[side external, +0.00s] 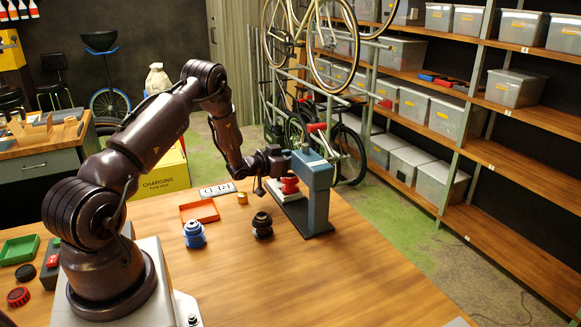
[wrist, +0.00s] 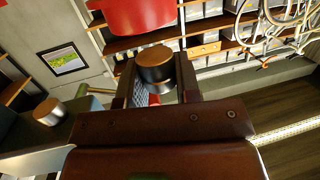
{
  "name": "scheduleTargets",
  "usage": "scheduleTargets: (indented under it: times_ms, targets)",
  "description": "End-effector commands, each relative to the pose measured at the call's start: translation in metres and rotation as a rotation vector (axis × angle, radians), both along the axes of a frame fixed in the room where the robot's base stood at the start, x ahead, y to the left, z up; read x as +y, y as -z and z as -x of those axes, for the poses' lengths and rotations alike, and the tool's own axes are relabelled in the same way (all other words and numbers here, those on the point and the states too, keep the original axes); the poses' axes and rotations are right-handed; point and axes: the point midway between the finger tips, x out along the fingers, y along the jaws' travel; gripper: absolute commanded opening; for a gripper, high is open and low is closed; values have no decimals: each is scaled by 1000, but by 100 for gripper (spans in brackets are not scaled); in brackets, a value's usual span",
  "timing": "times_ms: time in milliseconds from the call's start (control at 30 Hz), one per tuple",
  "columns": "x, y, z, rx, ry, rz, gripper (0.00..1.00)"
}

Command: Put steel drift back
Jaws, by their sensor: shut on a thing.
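My gripper (side external: 260,182) is beside the left of the blue-grey press, above the wooden table. In the wrist view its two fingers (wrist: 157,82) are shut on a short dark metal cylinder with a shiny, brownish-reflecting end, which I take to be the steel drift (wrist: 155,62). In the side view the drift (side external: 258,189) is a small dark shape under the fingers, held above the table. The press (side external: 318,190) stands upright on its base. A red spool-shaped part (side external: 289,188) sits on it, close to the gripper. The drift's lower end is not clear.
A white strip with holes (side external: 217,190), a small brass cylinder (side external: 242,198) and a red tray (side external: 200,210) lie left of the press. A blue pot (side external: 194,236) and a black pot (side external: 262,226) stand in front. The table's right front is clear.

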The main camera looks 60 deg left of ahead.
Motion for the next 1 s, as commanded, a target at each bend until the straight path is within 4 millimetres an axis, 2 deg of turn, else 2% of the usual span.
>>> scheduleTargets:
  times_ms: [33,133,567,600,700,1000]
  targets:
    - [-1,10,1,3,1,3,0]
    - [-1,19,1,0,1,1,0]
    - [-1,25,1,1,0,1,0]
    - [-1,25,2,1,0,1,38]
    - [-1,25,2,2,0,1,56]
    - [-1,25,1,2,1,1,56]
